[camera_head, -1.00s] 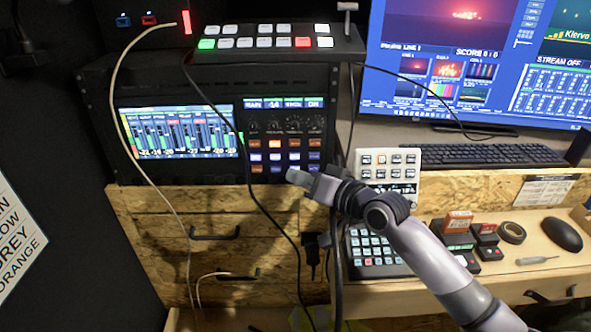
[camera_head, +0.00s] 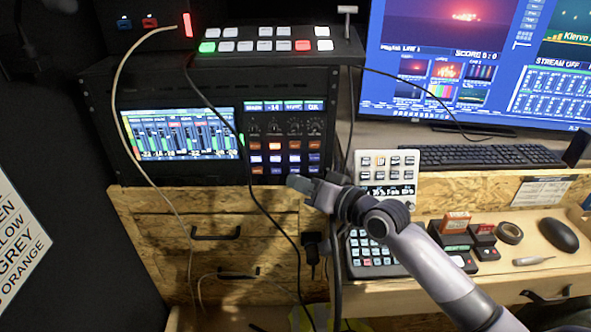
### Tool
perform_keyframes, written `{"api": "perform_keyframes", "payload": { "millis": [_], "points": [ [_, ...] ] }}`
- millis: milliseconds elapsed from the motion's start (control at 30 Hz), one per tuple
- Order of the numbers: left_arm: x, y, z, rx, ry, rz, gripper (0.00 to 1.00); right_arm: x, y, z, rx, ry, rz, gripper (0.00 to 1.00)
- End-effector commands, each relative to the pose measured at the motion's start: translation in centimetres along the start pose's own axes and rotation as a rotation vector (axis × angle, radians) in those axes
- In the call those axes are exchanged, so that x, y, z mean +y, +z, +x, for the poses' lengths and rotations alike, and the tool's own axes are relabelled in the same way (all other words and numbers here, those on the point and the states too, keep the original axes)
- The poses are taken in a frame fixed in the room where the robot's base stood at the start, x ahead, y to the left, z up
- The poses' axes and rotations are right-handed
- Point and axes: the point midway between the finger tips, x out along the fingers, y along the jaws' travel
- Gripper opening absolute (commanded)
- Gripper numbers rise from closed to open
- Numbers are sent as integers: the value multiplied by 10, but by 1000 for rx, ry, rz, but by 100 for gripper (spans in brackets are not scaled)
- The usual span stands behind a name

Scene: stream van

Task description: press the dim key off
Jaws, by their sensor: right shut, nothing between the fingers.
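The audio panel (camera_head: 287,133) in the black rack carries rows of small lit keys, some orange, some white, some blue. The dim key's label is too small to read, so I cannot tell which key it is. A strip of readouts (camera_head: 285,106) runs along the panel's top. My right gripper (camera_head: 298,184) is shut and empty. Its tips lie just below the bottom row of keys in the picture. I cannot tell whether they touch a key. My left gripper is not in view.
A screen with level meters (camera_head: 187,133) is left of the keys. A switcher (camera_head: 262,46) sits on the rack. A pale cable (camera_head: 131,120) and dark cables hang in front. A white keypad (camera_head: 388,168), keyboard (camera_head: 490,156) and monitor (camera_head: 470,70) stand right.

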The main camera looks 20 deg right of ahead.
Motion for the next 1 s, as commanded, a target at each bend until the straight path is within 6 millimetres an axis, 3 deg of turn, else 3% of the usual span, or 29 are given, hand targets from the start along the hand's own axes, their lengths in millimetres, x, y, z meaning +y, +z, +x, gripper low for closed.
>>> {"api": "perform_keyframes", "payload": {
  "millis": [600,1000],
  "points": [
    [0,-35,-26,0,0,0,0,-30,27,-40,-2,0,2,0],
    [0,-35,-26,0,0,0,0,-30,30,-41,0,0,0,0]
  ]
}}
